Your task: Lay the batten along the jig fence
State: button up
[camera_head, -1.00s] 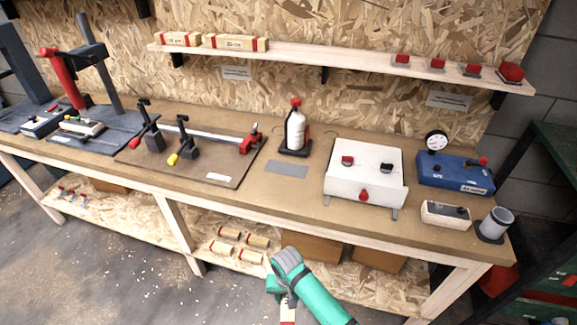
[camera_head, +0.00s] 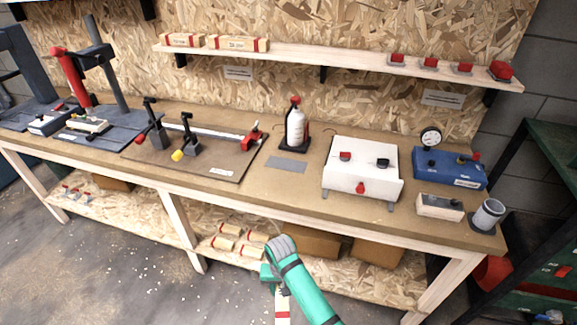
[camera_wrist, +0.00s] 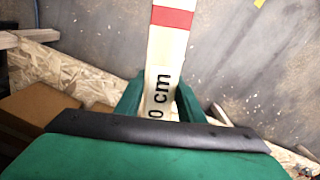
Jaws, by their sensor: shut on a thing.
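My gripper (camera_wrist: 160,103) is shut on the batten (camera_wrist: 165,50), a pale wooden strip with a red band and dark lettering ending in "0 cm". In the head view the batten (camera_head: 283,308) hangs below my gripper (camera_head: 281,283), in front of the bench, partly cut off by the frame edge. The jig (camera_head: 190,157) is a brown board on the bench at left of centre. A light metal fence (camera_head: 218,132) runs along its back edge, with two dark toggle clamps (camera_head: 188,135) before it and a red stop (camera_head: 252,142) at its right end.
On the bench (camera_head: 250,200) stand a bottle (camera_head: 296,127), a white box (camera_head: 361,168) with red and black knobs, and a blue gauge unit (camera_head: 450,168). Several short wood pieces (camera_head: 222,243) lie on the lower shelf. A wall shelf (camera_head: 340,62) runs above.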

jog(key=shift+w+a+r, duration=0.15)
jog(key=shift+w+a, duration=0.1)
jog(key=shift+w, duration=0.1)
jog(key=shift+s+d+f, duration=0.45)
jog(key=shift+s+d, duration=0.05)
jog(key=shift+s, duration=0.2)
jog(key=shift+s+d+f, duration=0.45)
jog(key=shift+s+f, duration=0.05)
jog(key=shift+s, duration=0.25)
jog(key=shift+s+d+f, duration=0.45)
jog(key=shift+s+d, duration=0.05)
jog(key=shift+s, duration=0.2)
jog(key=shift+d, duration=0.1)
